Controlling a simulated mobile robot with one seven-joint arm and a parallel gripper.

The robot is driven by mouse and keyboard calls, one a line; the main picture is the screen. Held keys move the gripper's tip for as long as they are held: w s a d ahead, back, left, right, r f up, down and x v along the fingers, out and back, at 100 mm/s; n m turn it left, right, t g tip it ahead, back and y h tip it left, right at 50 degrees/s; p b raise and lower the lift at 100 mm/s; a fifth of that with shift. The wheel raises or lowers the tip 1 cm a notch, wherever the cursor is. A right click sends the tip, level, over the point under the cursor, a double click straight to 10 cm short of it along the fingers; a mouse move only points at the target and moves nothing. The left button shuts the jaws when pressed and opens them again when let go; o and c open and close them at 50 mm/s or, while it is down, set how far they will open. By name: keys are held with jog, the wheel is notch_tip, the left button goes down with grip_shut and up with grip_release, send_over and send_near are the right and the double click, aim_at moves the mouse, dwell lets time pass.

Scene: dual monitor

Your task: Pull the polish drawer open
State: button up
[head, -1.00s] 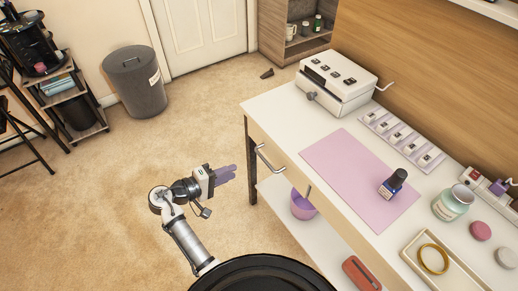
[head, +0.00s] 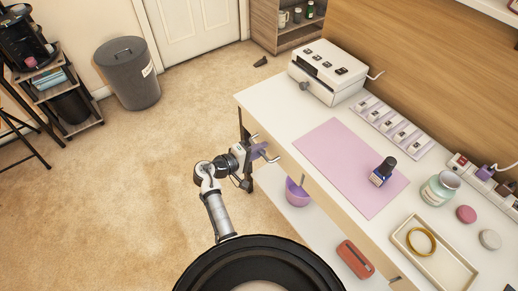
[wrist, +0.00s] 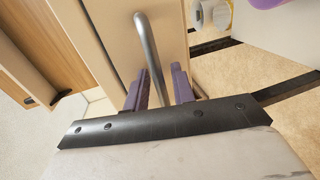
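The drawer front (head: 289,163) is a pale panel under the left part of the white table, and it looks flush with the table's front. Its metal bar handle (head: 276,159) sticks out towards my gripper (head: 262,150). In the wrist view the grey handle (wrist: 147,50) runs between the two purple fingers of my gripper (wrist: 158,82). The fingers are spread, with a gap showing beside the bar. I cannot tell whether either finger touches it. Part of the handle is hidden by the gripper in the head view.
The white table (head: 262,103) holds a pink mat (head: 345,160), a dark polish bottle (head: 383,171) and a white box device (head: 328,72).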

jog(key=shift+c, duration=0.5)
grip_shut()
